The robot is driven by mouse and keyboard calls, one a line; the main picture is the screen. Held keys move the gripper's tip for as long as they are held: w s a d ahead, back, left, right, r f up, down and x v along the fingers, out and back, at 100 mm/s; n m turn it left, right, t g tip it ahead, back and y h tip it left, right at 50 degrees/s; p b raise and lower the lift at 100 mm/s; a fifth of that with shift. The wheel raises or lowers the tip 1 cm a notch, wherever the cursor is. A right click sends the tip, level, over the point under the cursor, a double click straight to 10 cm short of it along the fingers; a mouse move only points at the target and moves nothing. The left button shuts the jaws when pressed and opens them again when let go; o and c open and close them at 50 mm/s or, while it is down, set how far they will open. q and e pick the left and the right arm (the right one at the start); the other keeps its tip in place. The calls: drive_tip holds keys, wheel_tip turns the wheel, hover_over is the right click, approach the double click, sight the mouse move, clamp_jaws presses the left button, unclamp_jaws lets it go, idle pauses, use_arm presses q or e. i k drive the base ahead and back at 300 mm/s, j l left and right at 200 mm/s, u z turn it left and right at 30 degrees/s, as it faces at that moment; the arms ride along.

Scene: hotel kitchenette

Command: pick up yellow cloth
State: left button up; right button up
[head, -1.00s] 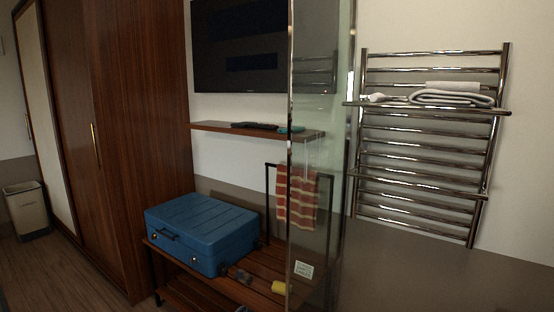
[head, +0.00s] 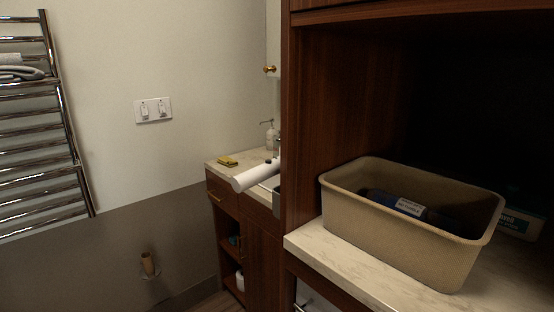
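A small yellow cloth (head: 228,161) lies on the marble-look counter, near its left back corner against the wall. It looks folded and has a darker patch. Neither of my grippers shows in the head view, so nothing of their state can be seen.
The far counter (head: 215,170) also holds a white roll (head: 256,175) and a soap bottle (head: 271,136). A tall wooden cabinet side (head: 304,130) and a beige bin (head: 395,222) with a dark bottle stand nearer on the right. A towel rail (head: 60,120) is at left.

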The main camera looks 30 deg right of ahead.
sight(226, 160)
drive_tip(key=z, duration=0.7)
